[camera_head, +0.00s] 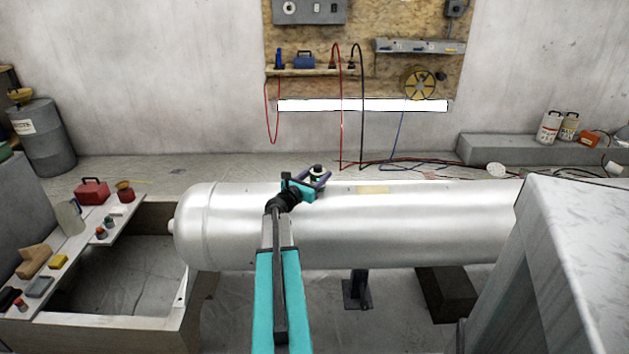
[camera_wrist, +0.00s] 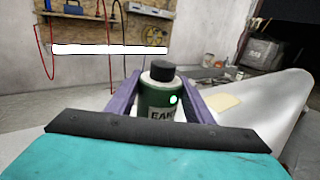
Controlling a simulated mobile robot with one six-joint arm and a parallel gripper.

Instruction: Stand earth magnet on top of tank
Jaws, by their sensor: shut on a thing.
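The earth magnet, a green cylinder with a white top band, a dark cap and a partly hidden label beginning "EAR", stands upright between my gripper's purple fingers in the wrist view (camera_wrist: 160,97). In the head view the earth magnet (camera_head: 317,171) is small, with its dark top showing. My gripper (camera_head: 318,180) is shut on it, over the upper side of the tank. The tank (camera_head: 420,225) is a large silver horizontal cylinder; it also shows at the right of the wrist view (camera_wrist: 265,120). The magnet's base is hidden, so I cannot tell whether it touches the tank.
A tan patch (camera_head: 373,189) lies on the tank right of my gripper. A wooden bench frame (camera_head: 110,233) with several small items stands at left. A grey block (camera_head: 560,260) rises at front right. Cables hang from the wall board (camera_head: 365,30) behind.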

